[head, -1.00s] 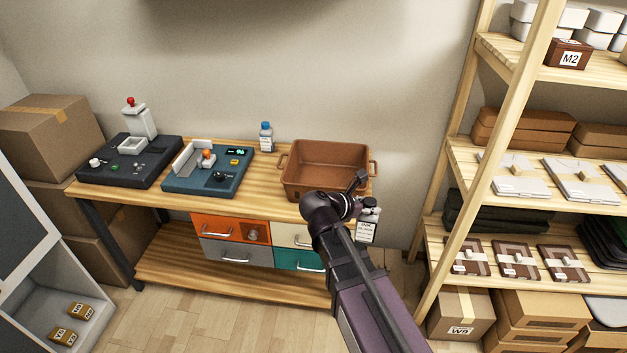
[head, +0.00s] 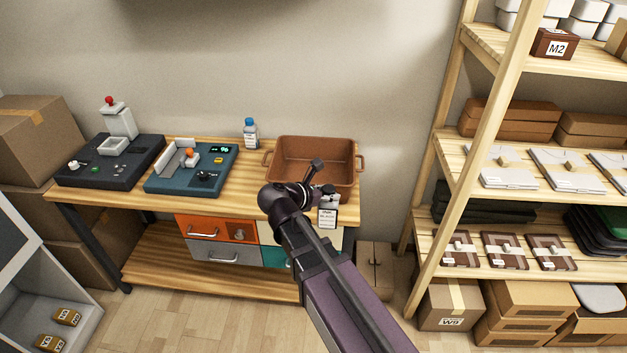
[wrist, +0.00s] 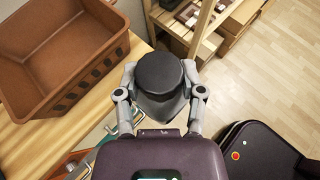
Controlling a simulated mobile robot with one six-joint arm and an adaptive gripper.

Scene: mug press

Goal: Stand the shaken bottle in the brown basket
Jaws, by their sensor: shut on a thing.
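The brown basket (head: 352,150) stands on the wooden bench's right end and looks empty. It fills the upper left of the wrist view (wrist: 88,88). My gripper (wrist: 160,98) is shut on a bottle with a black cap (wrist: 160,72), one finger on each side. In the head view the bottle (head: 328,217) shows a white label and looks upright. It hangs in front of the basket's near right side, outside it. My arm hides part of the gripper and the basket's near left corner.
A blue-capped bottle (head: 251,136) stands left of the basket. A teal shaker-like device (head: 190,181) and a black press-like device (head: 95,172) sit farther left. A wooden shelf unit (head: 445,155) stands to the right. Drawers (head: 212,231) are under the bench top.

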